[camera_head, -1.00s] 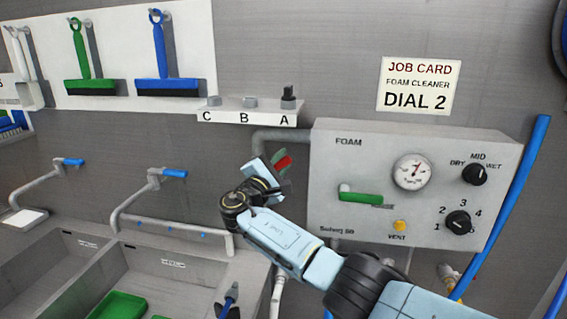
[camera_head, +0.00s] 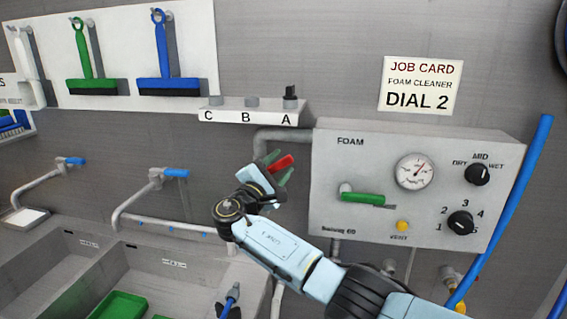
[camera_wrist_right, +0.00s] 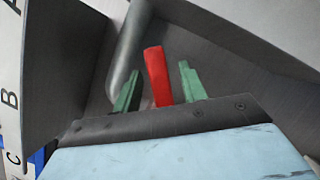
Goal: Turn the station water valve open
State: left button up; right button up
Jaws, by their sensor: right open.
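The red valve handle (camera_head: 282,162) shows beside the grey pipe, just left of the foam box. It also shows in the right wrist view (camera_wrist_right: 157,76) as a red bar. My right gripper (camera_head: 279,169) is open at the red handle. In the right wrist view its two green fingers (camera_wrist_right: 157,88) stand on either side of the red bar, with a gap on each side. The valve body behind the handle is hidden by my gripper. My left gripper is not in view.
The foam box (camera_head: 415,190), with its green lever (camera_head: 362,198), gauge and knobs, is close right of my gripper. A grey pipe (camera_head: 285,134) runs above it. A shelf (camera_head: 255,114) marked A, B, C is higher up. Sinks (camera_head: 95,262) lie lower left.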

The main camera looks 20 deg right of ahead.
jog(key=b+v, duration=0.2)
jog(key=v, duration=0.8)
jog(key=shift+s+a, duration=0.3)
jog(key=shift+f, duration=0.1)
jog(key=shift+c, duration=0.3)
jog(key=shift+d+f, duration=0.15)
jog(key=shift+f, duration=0.05)
jog(key=shift+c, duration=1.3)
jog(key=d+f+n+t+y+b, duration=0.1)
jog(key=d+f+n+b, duration=0.1)
jog(key=n, duration=0.1)
jog(key=d+f+n+t+y+b, duration=0.1)
jog(key=d+f+n+t+b, duration=0.1)
jog(key=n+b, duration=0.1)
jog(key=w+d+f+n+t+y+b, duration=0.1)
jog(key=d+f+n+t+b, duration=0.1)
jog(key=d+f+n+b, duration=0.1)
jog(key=shift+n, duration=0.5)
grip_shut()
jog(key=s+d+f+n+t+y+b, duration=0.1)
jog(key=s+d+n+t+y+b, duration=0.2)
jog(key=n+y, duration=0.5)
jog(key=s+d+f+n+t+y+b, duration=0.1)
jog(key=s+n+t+y+b, duration=0.3)
jog(key=n, duration=0.8)
jog(key=a+x, duration=0.2)
jog(key=x, duration=1.1)
jog(key=shift+r+p, duration=0.4)
jog(key=shift+r, duration=0.1)
